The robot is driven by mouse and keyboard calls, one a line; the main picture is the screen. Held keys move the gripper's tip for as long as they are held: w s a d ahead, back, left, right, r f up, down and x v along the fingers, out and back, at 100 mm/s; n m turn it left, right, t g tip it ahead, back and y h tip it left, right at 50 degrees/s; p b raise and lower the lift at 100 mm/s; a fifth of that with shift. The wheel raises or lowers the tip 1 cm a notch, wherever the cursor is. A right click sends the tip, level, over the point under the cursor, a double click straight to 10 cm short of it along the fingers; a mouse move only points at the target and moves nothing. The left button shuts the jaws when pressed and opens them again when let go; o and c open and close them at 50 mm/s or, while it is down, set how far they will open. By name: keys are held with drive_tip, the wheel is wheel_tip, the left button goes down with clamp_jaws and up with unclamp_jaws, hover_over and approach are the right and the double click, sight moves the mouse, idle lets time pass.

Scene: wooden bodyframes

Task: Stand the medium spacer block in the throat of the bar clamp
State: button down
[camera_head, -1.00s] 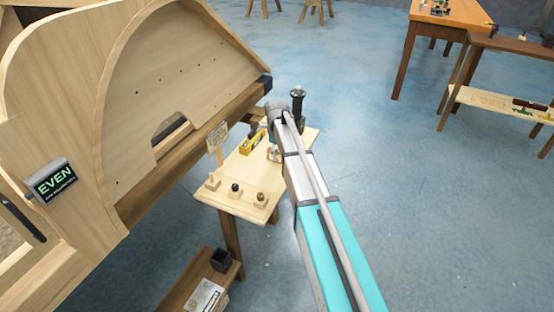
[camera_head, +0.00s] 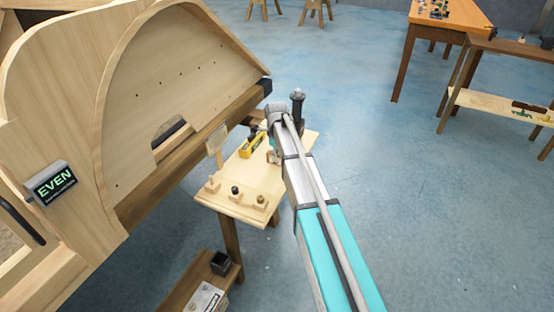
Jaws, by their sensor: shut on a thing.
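My arm (camera_head: 325,235) reaches from the bottom right over the small wooden side table (camera_head: 232,208). Its grey far end is above the table's back part. The gripper and whatever it holds are hidden behind the arm. I cannot make out the medium spacer block. A dark upright thing (camera_head: 297,100) with a round top stands out just right of the arm's end; I cannot tell whether it belongs to the bar clamp. A small pale piece (camera_head: 272,156) shows at the arm's left edge, too small to identify.
Several small wooden holders line the table's front, one with a dark knob (camera_head: 235,190). A yellow item (camera_head: 251,145) lies behind them beside a small sign (camera_head: 217,139). The large wooden bodyframe (camera_head: 150,95) rises at left with an EVEN display (camera_head: 52,185).

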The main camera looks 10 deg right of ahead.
drive_tip(key=shift+r, duration=0.1)
idle(0.3)
wheel_tip(320, 180, up, 2)
drive_tip(key=p, duration=0.2)
drive_tip(key=shift+r+p, duration=0.2)
drive_tip(key=shift+p, duration=0.15)
drive_tip(key=s+r+p, duration=1)
drive_tip(key=s, duration=0.4)
drive_tip(key=shift+r, duration=0.2)
drive_tip(key=shift+r+p, duration=0.1)
drive_tip(key=shift+p, duration=0.2)
wheel_tip(320, 180, up, 14)
drive_tip(key=p, duration=1.3)
drive_tip(key=shift+f, duration=0.25)
drive_tip(key=shift+s, duration=0.1)
